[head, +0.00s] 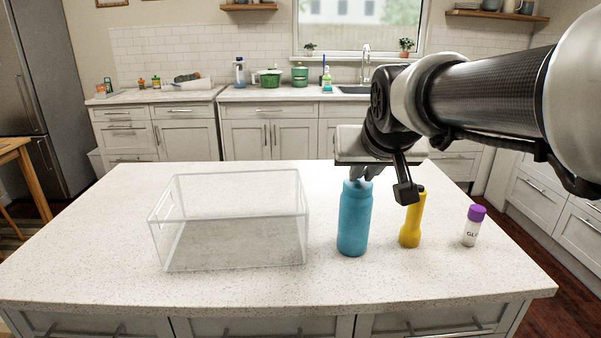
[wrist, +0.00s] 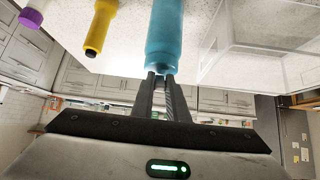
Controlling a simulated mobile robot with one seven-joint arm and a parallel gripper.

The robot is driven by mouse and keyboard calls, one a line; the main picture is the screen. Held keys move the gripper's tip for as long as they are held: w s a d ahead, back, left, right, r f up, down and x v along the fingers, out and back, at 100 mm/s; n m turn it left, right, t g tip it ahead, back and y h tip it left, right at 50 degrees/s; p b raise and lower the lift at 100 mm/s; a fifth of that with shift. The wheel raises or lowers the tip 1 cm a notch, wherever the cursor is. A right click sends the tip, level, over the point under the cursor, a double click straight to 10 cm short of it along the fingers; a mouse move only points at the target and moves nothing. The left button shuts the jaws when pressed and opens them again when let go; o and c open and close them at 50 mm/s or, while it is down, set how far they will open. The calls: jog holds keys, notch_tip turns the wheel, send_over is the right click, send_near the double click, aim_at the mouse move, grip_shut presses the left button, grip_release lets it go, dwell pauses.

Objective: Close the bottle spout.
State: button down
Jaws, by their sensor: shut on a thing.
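A blue bottle (head: 354,222) stands upright on the speckled counter, right of the clear bin. In the wrist view the bottle (wrist: 172,38) runs down from the top edge to my fingertips. My gripper (head: 360,178) is at the top of the bottle, with its fingers close together there. In the wrist view my gripper (wrist: 162,78) has its fingertips at the bottle's top end. The spout is hidden by the fingers, so I cannot tell its position.
A clear empty bin (head: 235,262) stands left of the bottle. A yellow flashlight (head: 411,222) stands close on the right, and a white glue bottle with a purple cap (head: 472,226) stands farther right. The counter's front strip is clear.

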jog(key=shift+f, duration=0.1)
jog(key=c, duration=1.7)
grip_release()
jog(key=p+v, duration=0.3)
jog(key=v, duration=1.4)
jog(key=shift+s+r+p, duration=0.15)
jog(key=shift+r+p, duration=0.05)
jog(key=shift+p, duration=0.15)
